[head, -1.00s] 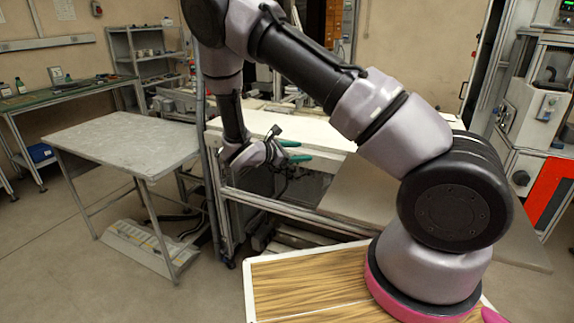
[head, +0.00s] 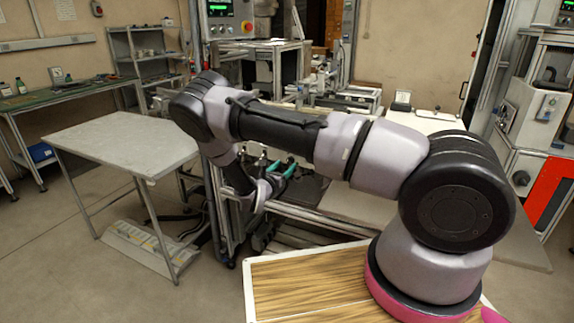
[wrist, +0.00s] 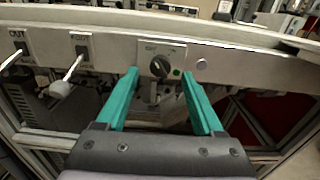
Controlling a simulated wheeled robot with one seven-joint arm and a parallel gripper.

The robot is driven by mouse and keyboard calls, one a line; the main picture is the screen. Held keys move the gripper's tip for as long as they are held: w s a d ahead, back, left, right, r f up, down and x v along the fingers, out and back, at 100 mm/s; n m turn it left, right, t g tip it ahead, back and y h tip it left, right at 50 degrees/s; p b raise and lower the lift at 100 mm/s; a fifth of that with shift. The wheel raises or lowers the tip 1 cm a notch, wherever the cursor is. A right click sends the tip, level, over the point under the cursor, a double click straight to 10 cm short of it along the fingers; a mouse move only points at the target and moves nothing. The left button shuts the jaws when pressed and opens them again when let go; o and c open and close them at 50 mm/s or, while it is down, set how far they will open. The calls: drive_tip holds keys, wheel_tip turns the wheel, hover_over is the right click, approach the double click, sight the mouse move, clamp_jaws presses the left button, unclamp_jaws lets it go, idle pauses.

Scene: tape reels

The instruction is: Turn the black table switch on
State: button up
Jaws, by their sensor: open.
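The black rotary switch (wrist: 160,66) sits on a light plate on the table's front rail, near the middle of the wrist view. My gripper (wrist: 160,74) is open, with one green finger on either side of the switch in the picture. I cannot tell how far the fingertips are from the knob, and no contact is clear. In the head view my gripper (head: 284,170) is at the front of the workbench, low beside its frame. The switch cannot be made out in the head view.
Two labelled panels with light levers (wrist: 74,68) are left of the switch on the same rail.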

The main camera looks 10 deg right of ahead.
drive_tip(key=shift+x, duration=1.35)
clamp_jaws()
